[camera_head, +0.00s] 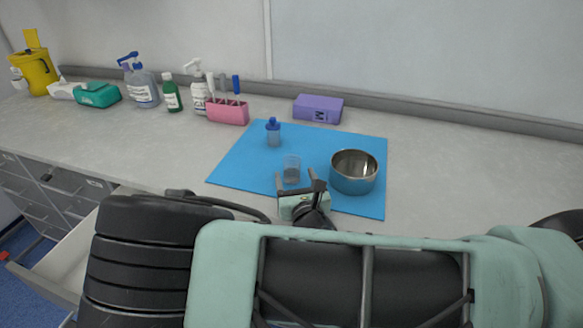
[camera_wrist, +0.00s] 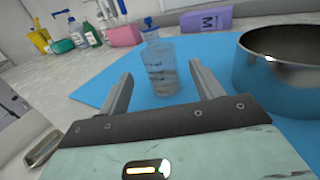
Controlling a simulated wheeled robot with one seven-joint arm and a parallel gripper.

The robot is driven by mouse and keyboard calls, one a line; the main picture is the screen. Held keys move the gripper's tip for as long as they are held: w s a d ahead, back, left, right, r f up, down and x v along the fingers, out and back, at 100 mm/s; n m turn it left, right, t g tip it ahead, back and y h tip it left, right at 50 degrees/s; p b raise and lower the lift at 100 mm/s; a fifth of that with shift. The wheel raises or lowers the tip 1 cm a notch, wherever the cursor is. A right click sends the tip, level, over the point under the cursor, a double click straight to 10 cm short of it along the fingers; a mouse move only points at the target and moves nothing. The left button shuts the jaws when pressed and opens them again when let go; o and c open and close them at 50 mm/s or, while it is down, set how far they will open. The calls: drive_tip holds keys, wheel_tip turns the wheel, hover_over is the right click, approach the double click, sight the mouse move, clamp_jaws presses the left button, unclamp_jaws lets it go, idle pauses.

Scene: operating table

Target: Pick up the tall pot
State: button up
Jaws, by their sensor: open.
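A round metal pot (camera_head: 354,180), the only pot in view, stands upright on the blue mat, open at the top and empty as far as I see. It also shows at the right edge of the wrist view (camera_wrist: 278,88), partly cut off. My gripper (camera_head: 296,178) is open and low over the mat's front edge, to the left of the pot and apart from it. In the wrist view my gripper's fingers (camera_wrist: 161,80) point towards a clear beaker (camera_wrist: 160,68), which appears in the gap between them, just ahead. Nothing is held.
The blue mat (camera_head: 240,160) also bears a small blue-capped bottle (camera_head: 273,134) behind the beaker. A purple box (camera_head: 318,109) stands by the wall. A pink holder (camera_head: 228,111), bottles, a teal box (camera_head: 98,95) and a yellow container (camera_head: 36,70) line the back left. The counter right of the mat is clear.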

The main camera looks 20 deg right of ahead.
sight(291, 161)
drive_tip(key=shift+w+d+p, duration=0.25)
drive_tip(key=shift+w+p, duration=0.15)
drive_tip(key=shift+w, duration=1.2)
drive_tip(key=shift+w+d+p, duration=0.2)
drive_tip(key=shift+w+p, duration=0.15)
drive_tip(key=shift+w, duration=1.2)
drive_tip(key=shift+c, duration=0.4)
drive_tip(key=c, duration=1)
